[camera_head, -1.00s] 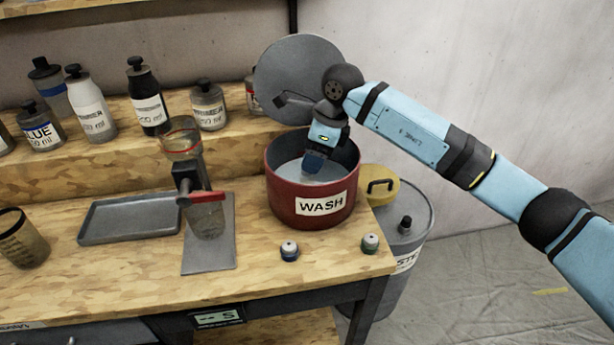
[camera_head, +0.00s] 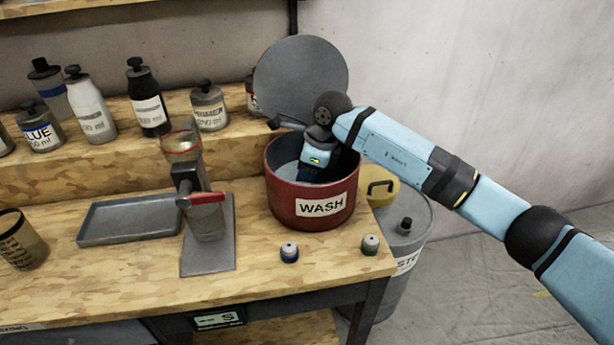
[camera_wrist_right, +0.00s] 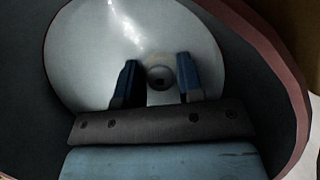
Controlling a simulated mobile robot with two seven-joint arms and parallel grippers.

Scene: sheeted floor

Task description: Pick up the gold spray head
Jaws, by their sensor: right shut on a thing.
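The red wash tub (camera_head: 283,207) stands at the right end of the bench, holding pale liquid. My right gripper (camera_wrist_right: 158,80) reaches down inside it; in the head view the tub wall hides the fingertips. In the right wrist view its two blue fingers stand either side of a small round spray head (camera_wrist_right: 160,77) with a dark centre, against the pale tub bottom. The fingers are shut on it. It looks grey there; I cannot make out gold. Two other small spray heads, one blue-based (camera_head: 289,252) and one green-based (camera_head: 370,244), stand on the bench front. My left gripper is not in view.
A round grey lid (camera_head: 300,75) stands upright behind the tub. A stand with a red handle (camera_head: 206,198) and a grey tray (camera_head: 130,220) are to the left. Several bottles line the back shelf. A waste drum (camera_head: 409,228) stands right of the bench.

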